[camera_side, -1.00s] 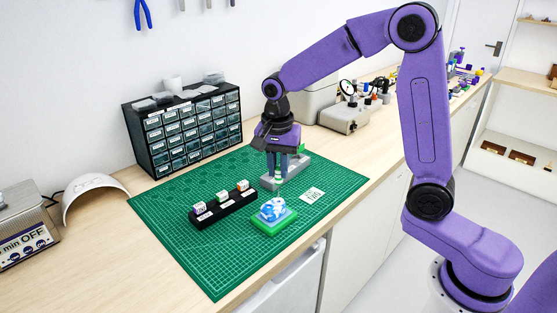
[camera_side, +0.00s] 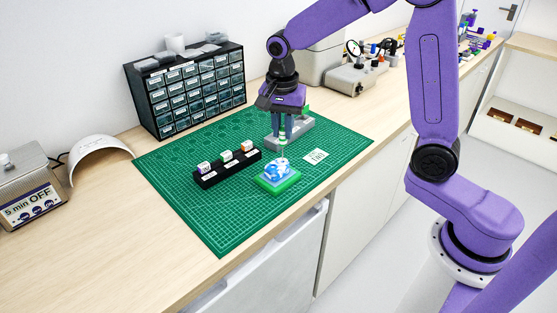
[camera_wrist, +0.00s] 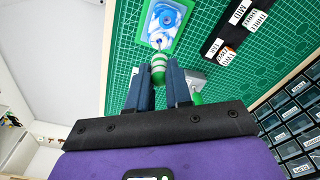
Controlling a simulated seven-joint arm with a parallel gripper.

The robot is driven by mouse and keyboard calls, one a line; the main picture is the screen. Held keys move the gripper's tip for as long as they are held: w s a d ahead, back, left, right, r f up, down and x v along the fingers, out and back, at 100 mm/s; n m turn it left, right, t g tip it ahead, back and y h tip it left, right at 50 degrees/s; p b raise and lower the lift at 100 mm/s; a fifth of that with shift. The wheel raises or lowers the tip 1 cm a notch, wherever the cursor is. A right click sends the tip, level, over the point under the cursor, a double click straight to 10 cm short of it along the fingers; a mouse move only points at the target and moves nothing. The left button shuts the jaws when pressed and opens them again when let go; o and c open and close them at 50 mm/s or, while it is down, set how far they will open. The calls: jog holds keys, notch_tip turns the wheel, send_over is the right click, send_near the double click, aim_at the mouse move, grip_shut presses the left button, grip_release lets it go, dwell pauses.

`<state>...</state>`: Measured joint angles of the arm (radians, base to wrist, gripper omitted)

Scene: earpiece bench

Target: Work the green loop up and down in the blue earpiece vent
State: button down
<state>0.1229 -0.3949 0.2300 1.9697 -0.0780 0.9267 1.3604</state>
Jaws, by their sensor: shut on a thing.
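The blue and white earpiece (camera_side: 277,169) sits on a green block (camera_side: 281,184) on the cutting mat. It also shows at the top of the wrist view (camera_wrist: 169,20). My gripper (camera_side: 285,124) is above it, pointing down. In the wrist view my gripper (camera_wrist: 159,80) is shut on the green-and-white banded handle (camera_wrist: 158,66) of the green loop. The handle's thin lower end reaches down to the earpiece, near its edge in the wrist view. The loop's tip is too small to tell, so I cannot tell how deep it is in the vent.
A black rack (camera_side: 228,171) with three labelled cubes stands left of the earpiece. A grey stand (camera_side: 297,131) is close behind my gripper, with a green handle (camera_wrist: 197,98) by it. A white card (camera_side: 315,156) lies to the right. The front of the green mat (camera_side: 220,225) is clear.

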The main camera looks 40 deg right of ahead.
jog(key=shift+f, duration=1.4)
dwell(3.7)
jog(key=shift+r, duration=0.75)
dwell(0.5)
jog(key=shift+r, duration=3.45)
